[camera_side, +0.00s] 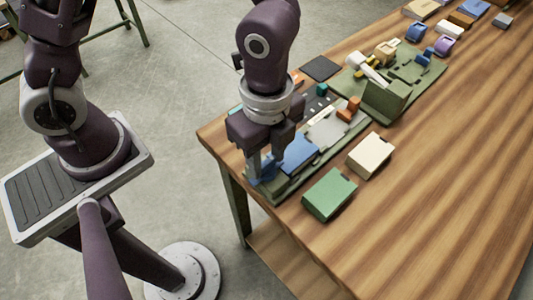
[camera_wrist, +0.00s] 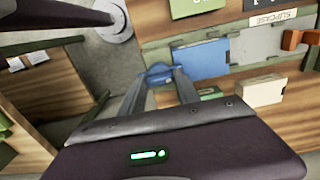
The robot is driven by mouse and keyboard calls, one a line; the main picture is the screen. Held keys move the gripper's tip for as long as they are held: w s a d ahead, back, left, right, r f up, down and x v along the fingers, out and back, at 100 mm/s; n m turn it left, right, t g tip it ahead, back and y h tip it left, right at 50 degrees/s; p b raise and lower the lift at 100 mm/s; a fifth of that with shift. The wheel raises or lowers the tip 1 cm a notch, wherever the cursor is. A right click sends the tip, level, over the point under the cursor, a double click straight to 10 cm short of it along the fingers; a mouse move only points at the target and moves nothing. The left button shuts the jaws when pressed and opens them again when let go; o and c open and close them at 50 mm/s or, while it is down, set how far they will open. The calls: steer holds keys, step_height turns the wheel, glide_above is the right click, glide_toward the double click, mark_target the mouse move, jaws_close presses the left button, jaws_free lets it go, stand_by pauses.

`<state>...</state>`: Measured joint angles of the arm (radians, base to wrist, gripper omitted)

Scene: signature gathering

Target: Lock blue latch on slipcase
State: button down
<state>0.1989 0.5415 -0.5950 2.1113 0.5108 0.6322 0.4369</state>
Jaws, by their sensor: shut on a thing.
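The blue latch (camera_wrist: 156,72) sits at the left end of the slipcase station, beside a flat blue panel (camera_wrist: 203,60). In the side view the latch (camera_side: 264,166) is partly hidden by my fingers. My gripper (camera_side: 264,176) points down at the near end of the green base board (camera_side: 283,190) and is shut on the latch. In the wrist view my gripper's fingers (camera_wrist: 160,84) reach the latch from below. A label reading SLIPCASE (camera_wrist: 273,19) lies above a grey plate (camera_wrist: 262,45). The fingers partly hide the contact, and I cannot tell the latch's exact position.
A green block (camera_side: 330,194) and a cream block (camera_side: 370,156) lie on the wooden table right of the board. An orange piece (camera_side: 348,109) stands on the board. A second green station (camera_side: 388,98) is farther back.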

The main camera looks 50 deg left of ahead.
mark_target(266, 162)
steer(key=c, duration=0.9)
jaws_free()
step_height(266, 162, up, 7)
steer(key=shift+r, duration=0.1)
steer(key=s+a+r+n+t, duration=0.2)
steer(key=a+r+n, duration=0.1)
steer(key=a+n, duration=0.2)
steer(key=s+a+r+n+t, duration=0.1)
steer(key=s+a+r+n, duration=0.2)
steer(key=a+n, duration=0.3)
steer(key=s+a+r+n+t, duration=0.2)
steer(key=a+r+n, duration=0.3)
steer(key=a+n, duration=0.1)
steer(key=shift+s+n+t, duration=0.3)
steer(key=shift+n, duration=0.3)
